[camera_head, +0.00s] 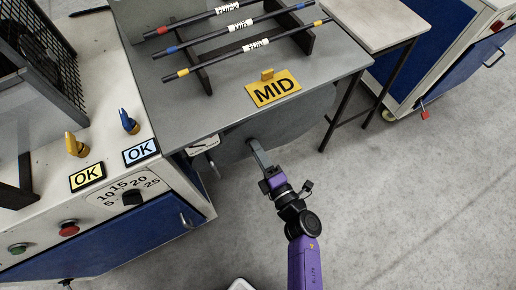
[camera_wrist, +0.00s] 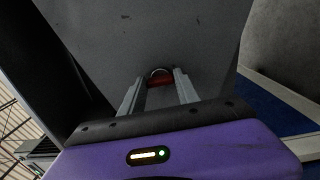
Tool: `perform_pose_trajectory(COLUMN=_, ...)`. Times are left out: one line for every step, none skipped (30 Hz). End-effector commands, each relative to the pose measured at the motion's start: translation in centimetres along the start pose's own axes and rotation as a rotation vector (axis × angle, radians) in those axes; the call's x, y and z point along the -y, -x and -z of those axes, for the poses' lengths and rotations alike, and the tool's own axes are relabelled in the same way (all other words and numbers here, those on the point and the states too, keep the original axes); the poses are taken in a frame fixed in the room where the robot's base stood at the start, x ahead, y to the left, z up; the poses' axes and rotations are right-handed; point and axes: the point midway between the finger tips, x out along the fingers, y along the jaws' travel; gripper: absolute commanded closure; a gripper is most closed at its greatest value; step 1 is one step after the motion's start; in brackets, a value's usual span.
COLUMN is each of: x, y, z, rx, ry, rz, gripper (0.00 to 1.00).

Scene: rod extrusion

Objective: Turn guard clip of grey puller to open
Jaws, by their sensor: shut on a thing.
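My gripper (camera_head: 253,146) reaches to the front side of the grey unit (camera_head: 215,105), under its top edge. In the wrist view, the two metal fingers of my gripper (camera_wrist: 160,82) are shut on a small red clip (camera_wrist: 159,82). A shiny curved edge shows at the top of the clip. Behind it is a flat dark grey face (camera_wrist: 150,40). In the head view my fingers hide the clip, so its turn angle is hard to tell. No label marks it as the guard clip.
A yellow MID sign (camera_head: 273,89) and a rack of striped rods (camera_head: 240,48) stand on the grey top. A panel with OK signs (camera_head: 87,176) and knobs is at left. A table (camera_head: 385,20) and a blue cabinet (camera_head: 430,40) are at right. Clear floor (camera_head: 420,190) lies below.

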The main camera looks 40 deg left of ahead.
Motion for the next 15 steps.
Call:
perform_pose_trajectory(x=-0.05, y=0.00, z=-0.02, rx=0.000, ry=-0.018, rz=0.001, gripper=1.00)
perform_pose_trajectory(x=-0.04, y=0.00, z=-0.02, rx=0.000, ry=-0.029, rz=0.001, gripper=1.00)
perform_pose_trajectory(x=-0.03, y=0.00, z=-0.02, rx=0.000, ry=-0.041, rz=0.001, gripper=1.00)
perform_pose_trajectory(x=-0.03, y=0.00, z=-0.03, rx=0.000, ry=-0.048, rz=0.001, gripper=1.00)
perform_pose_trajectory(x=-0.01, y=0.00, z=-0.03, rx=0.000, ry=-0.055, rz=0.001, gripper=1.00)
perform_pose_trajectory(x=0.01, y=0.00, z=-0.03, rx=0.000, ry=-0.062, rz=0.001, gripper=1.00)
perform_pose_trajectory(x=0.02, y=0.00, z=-0.03, rx=0.000, ry=-0.067, rz=0.001, gripper=1.00)
perform_pose_trajectory(x=0.04, y=0.00, z=-0.03, rx=0.000, ry=-0.071, rz=0.001, gripper=1.00)
perform_pose_trajectory(x=0.06, y=0.01, z=-0.03, rx=0.000, ry=-0.076, rz=0.001, gripper=1.00)
perform_pose_trajectory(x=0.07, y=0.01, z=-0.03, rx=0.001, ry=-0.078, rz=0.001, gripper=1.00)
perform_pose_trajectory(x=0.08, y=0.01, z=-0.03, rx=0.001, ry=-0.080, rz=0.001, gripper=1.00)
perform_pose_trajectory(x=0.09, y=0.01, z=-0.03, rx=0.001, ry=-0.082, rz=0.001, gripper=1.00)
perform_pose_trajectory(x=0.10, y=0.02, z=-0.03, rx=0.001, ry=-0.083, rz=0.001, gripper=1.00)
perform_pose_trajectory(x=0.10, y=0.02, z=-0.02, rx=0.001, ry=-0.083, rz=0.001, gripper=1.00)
perform_pose_trajectory(x=0.11, y=0.02, z=-0.03, rx=0.001, ry=-0.084, rz=0.001, gripper=1.00)
